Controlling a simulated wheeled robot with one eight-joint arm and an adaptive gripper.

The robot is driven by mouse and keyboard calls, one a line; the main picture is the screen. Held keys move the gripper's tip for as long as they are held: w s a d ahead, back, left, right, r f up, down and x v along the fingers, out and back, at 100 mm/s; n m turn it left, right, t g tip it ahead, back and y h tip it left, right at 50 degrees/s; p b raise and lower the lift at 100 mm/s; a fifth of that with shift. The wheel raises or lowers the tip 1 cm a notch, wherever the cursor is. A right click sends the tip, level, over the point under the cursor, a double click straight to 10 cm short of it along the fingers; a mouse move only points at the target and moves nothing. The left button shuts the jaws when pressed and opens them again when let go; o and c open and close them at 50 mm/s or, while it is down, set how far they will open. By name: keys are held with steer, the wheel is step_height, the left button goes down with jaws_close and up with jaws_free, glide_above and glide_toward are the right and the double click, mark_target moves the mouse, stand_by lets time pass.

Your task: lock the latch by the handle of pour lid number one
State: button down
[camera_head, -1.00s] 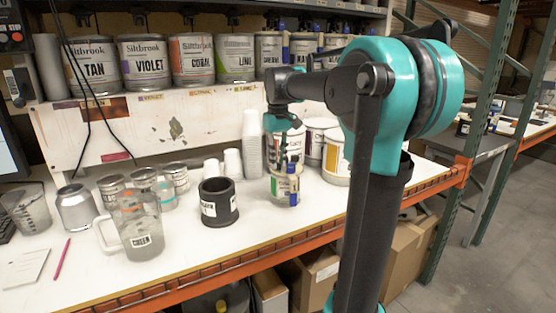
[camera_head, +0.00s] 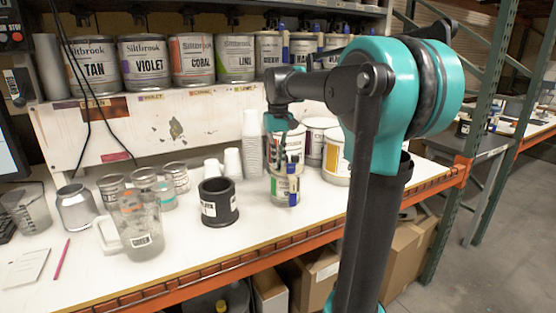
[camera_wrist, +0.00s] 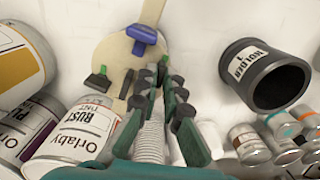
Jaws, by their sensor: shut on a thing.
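A small can with a pour lid (camera_head: 284,172) stands on the bench. In the wrist view, the lid's tan top (camera_wrist: 112,52) shows a blue latch piece (camera_wrist: 141,33) at the far right, and a green piece (camera_wrist: 97,78) and dark lever (camera_wrist: 126,84) at the near left. My gripper (camera_head: 287,153) is above the can. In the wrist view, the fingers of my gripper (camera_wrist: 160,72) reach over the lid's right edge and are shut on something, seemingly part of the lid. The exact part is hidden. I cannot tell whether the latch is locked.
A black holder (camera_head: 218,201) stands left of the can. Stacked white cups (camera_head: 251,143) are behind it. A Rust can (camera_wrist: 77,135) and other paint cans stand close by. A glass pitcher (camera_head: 139,235) is farther left. Bare bench lies in front.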

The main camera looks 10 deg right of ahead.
steer(key=c, duration=1.9)
jaws_free()
steer(key=shift+c, duration=0.2)
steer(key=shift+r, duration=0.1)
step_height(320, 180, up, 12)
steer(key=shift+s, duration=0.1)
